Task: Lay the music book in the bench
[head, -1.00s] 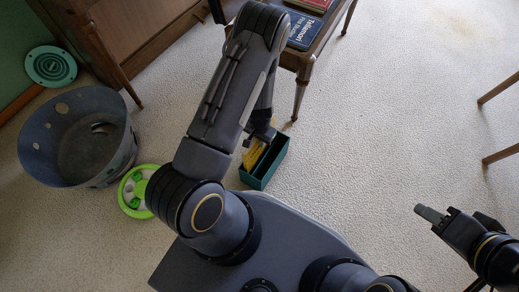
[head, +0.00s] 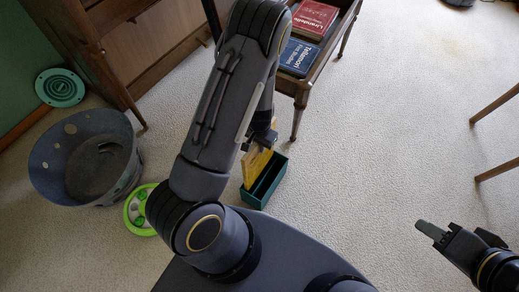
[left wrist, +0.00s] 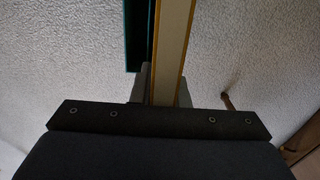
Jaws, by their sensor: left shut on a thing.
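My left gripper (head: 262,143) is shut on a yellow music book (head: 254,166), which stands on edge at the green holder (head: 265,184) on the carpet. In the left wrist view the book's pale page edge (left wrist: 173,45) runs up between the fingers, with the green holder (left wrist: 138,38) close beside it. I cannot tell whether the book's lower edge is inside the holder. The wooden bench (head: 335,50) stands at the top middle, with a blue book (head: 298,57) and a red book (head: 314,19) in it. My right gripper (head: 430,231) is over bare carpet at the right; its jaw gap is unclear.
A grey perforated bin (head: 52,160) and a lime-green round object (head: 138,212) are on the floor to the left. Wooden legs (head: 497,170) stand at the right edge. The middle carpet is free.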

